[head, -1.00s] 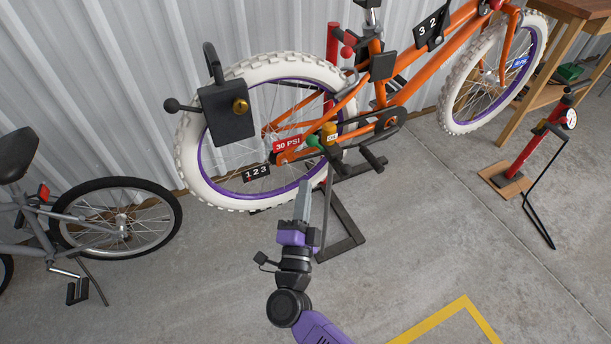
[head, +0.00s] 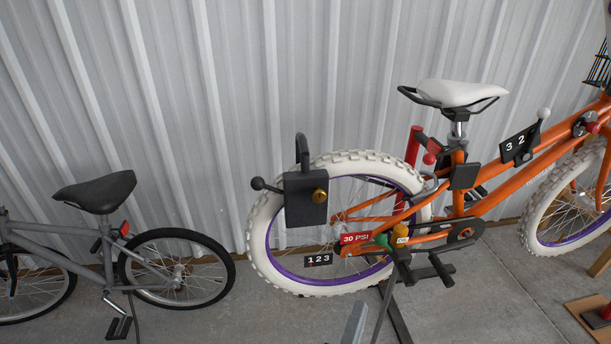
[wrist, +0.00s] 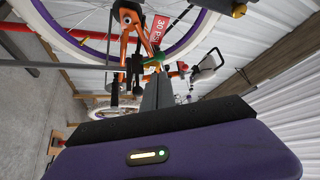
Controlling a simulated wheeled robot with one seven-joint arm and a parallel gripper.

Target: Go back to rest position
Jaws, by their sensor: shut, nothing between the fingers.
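My gripper (head: 355,326) shows in the head view only as a grey tip at the bottom edge, below the orange bike's rear wheel. In the wrist view my gripper (wrist: 157,92) has its grey fingers closed together with nothing between them. The orange bike (head: 518,180) has a white rear tire (head: 262,255) with a purple rim, and the tire stands above and behind the tip. In the wrist view the bike's wheel and red 30 PSI tag (wrist: 159,28) are beyond the fingers. The rest of my arm is out of the head view.
A black lock box (head: 305,199) is at the rear wheel. A dark stand (head: 397,318) is under the orange bike. A grey bike (head: 88,245) is at left. A corrugated metal wall (head: 230,80) closes off the back. Some concrete floor (head: 500,300) is clear at lower right.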

